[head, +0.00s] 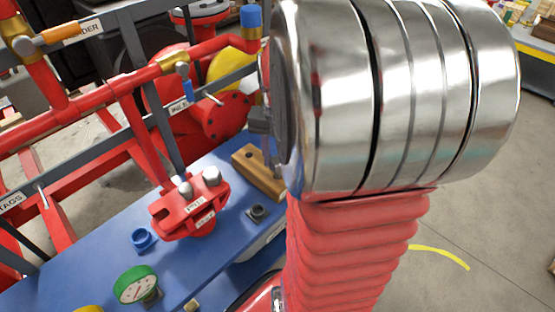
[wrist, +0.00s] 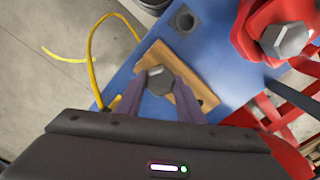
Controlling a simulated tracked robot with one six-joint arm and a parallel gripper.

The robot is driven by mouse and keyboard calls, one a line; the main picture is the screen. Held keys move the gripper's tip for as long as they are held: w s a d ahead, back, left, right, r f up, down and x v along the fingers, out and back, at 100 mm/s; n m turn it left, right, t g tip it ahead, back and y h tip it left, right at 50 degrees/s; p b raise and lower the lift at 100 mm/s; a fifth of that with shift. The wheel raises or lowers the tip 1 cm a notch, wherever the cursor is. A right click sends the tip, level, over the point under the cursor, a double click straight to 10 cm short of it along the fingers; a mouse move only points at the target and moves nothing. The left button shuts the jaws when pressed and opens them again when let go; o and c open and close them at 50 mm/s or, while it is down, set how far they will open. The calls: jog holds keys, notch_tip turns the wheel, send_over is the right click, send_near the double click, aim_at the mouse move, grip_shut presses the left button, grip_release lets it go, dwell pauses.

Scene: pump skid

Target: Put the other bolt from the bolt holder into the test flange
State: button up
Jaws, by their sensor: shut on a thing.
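The bolt holder is a wooden block (head: 256,172) on the blue skid top, partly hidden by my arm. It also shows in the wrist view (wrist: 196,84). My gripper (wrist: 161,76) is shut on a grey hex-headed bolt (wrist: 158,82) directly over the block. I cannot tell whether the bolt's shank is still in the block. The test flange (head: 190,207) is red and stands left of the block in the head view, with bolt heads (head: 211,175) on it. In the wrist view the flange (wrist: 262,22) is at the upper right, with one large bolt head visible.
A small dark square fitting (head: 258,213) sits in front of the block. A blue ring (head: 141,239) and a green-rimmed gauge (head: 136,285) are on the blue top (head: 80,275). Red pipes and grey rails (head: 110,135) stand behind.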

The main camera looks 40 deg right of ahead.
jog(key=shift+r, duration=1.45)
jog(key=shift+f, duration=0.1)
